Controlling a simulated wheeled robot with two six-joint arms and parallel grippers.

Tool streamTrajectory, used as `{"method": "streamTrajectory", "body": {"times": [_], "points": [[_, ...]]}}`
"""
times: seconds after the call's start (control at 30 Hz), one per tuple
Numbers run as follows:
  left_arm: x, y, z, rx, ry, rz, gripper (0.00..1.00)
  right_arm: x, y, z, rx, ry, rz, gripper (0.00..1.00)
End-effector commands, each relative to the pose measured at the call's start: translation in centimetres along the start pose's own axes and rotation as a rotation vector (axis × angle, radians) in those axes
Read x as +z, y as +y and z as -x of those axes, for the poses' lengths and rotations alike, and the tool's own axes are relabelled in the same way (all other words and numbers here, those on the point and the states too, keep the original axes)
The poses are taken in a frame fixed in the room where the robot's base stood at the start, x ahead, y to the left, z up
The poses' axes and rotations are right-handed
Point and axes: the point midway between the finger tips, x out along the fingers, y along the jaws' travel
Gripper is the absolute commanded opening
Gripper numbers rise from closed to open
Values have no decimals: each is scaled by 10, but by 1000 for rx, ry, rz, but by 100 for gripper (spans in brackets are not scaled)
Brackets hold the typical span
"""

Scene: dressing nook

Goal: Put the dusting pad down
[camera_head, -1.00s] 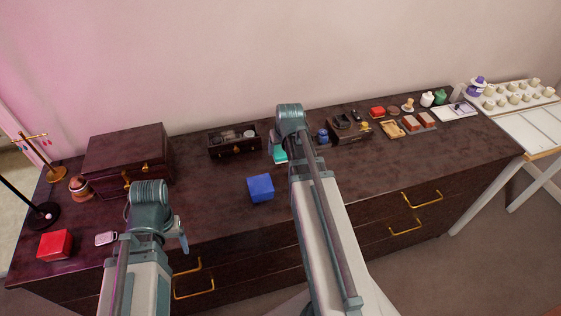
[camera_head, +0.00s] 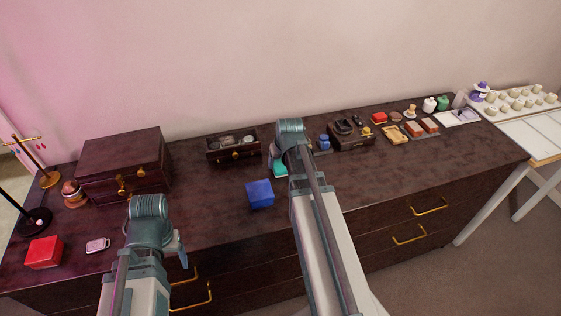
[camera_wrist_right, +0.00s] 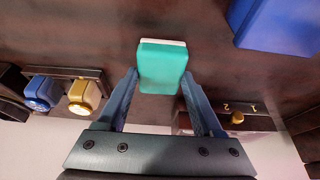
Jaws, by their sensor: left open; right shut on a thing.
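The dusting pad is a teal block with a white layer; it shows in the right wrist view (camera_wrist_right: 162,68) and in the head view (camera_head: 280,170). My right gripper (camera_wrist_right: 160,84) is shut on it, with one finger on each side. In the head view the right gripper (camera_head: 275,162) is partly hidden by my arm, behind the blue box. Whether the pad touches the dresser top (camera_head: 215,190) cannot be told. My left gripper (camera_head: 181,250) is open and empty near the dresser's front edge, mostly hidden by its wrist.
A blue box (camera_head: 260,194) stands just in front of the pad. An open dark box (camera_head: 233,146) is behind it to the left, and another dark box (camera_head: 350,138) is to the right. A red box (camera_head: 44,252) stands far left. The dresser's right front is clear.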

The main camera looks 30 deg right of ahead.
Motion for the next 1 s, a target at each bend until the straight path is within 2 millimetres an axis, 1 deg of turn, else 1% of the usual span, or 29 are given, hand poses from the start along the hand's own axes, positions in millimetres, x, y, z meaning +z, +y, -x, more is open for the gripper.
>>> {"method": "streamTrajectory", "body": {"times": [0.17,0.2,0.33,0.63,0.77,0.87,1.0], "points": [[0,1,-7,0,0,0,76,3,0,-6,0,0,0,23],[0,0,-5,0,0,0,76,2,0,-4,0,0,0,75],[0,0,-5,0,0,0,76,2,0,-4,0,0,0,98],[0,0,-4,0,0,0,76,2,0,-4,0,0,0,98],[0,0,0,0,0,0,76,0,0,0,0,0,0,98],[0,-1,6,0,0,0,76,-2,0,6,0,0,0,98],[1,-2,20,0,0,0,76,-3,0,21,0,0,0,98]]}}
